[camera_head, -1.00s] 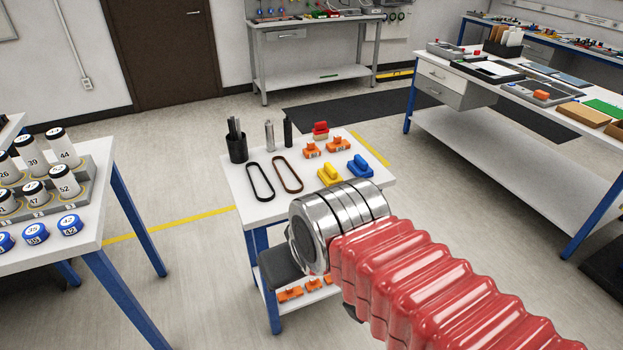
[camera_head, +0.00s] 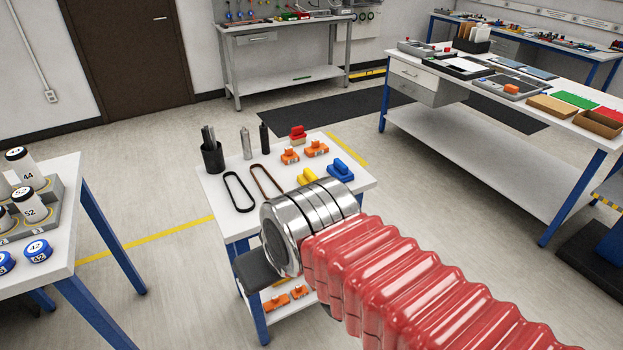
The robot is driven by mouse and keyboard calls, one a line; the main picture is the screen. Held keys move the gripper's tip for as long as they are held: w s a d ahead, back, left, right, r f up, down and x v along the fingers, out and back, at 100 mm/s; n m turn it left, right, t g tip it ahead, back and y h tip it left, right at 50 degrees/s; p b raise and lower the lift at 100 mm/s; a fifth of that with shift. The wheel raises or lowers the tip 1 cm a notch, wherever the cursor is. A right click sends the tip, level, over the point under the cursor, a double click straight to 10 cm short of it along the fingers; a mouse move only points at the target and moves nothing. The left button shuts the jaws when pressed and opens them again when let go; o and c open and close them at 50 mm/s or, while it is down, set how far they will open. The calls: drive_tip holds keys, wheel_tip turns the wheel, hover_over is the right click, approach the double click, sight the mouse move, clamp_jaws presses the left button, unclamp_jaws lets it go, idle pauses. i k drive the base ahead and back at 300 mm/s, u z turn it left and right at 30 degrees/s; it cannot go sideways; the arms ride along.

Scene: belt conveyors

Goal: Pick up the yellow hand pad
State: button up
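The yellow hand pad (camera_head: 307,176) lies on the small white table in the middle of the view. Its lower part is covered by the metal wrist of my arm. My gripper (camera_head: 257,271) shows only as a dark grey part beyond the wrist, at the table's near left edge. In the picture it is below and left of the yellow pad. Its fingertips are hidden, so I cannot tell whether it is open or shut. A blue hand pad (camera_head: 340,170) lies just right of the yellow one.
Orange pieces (camera_head: 316,148), a red piece (camera_head: 298,133), two belt loops (camera_head: 238,192), a dark cup (camera_head: 213,157) and upright cylinders share the small table (camera_head: 221,221). A table with numbered bottles (camera_head: 68,210) stands left, a long workbench (camera_head: 500,160) right. Open floor lies between.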

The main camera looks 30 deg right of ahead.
sight(308, 177)
drive_tip(key=i, duration=0.9)
drive_tip(key=u, duration=0.05)
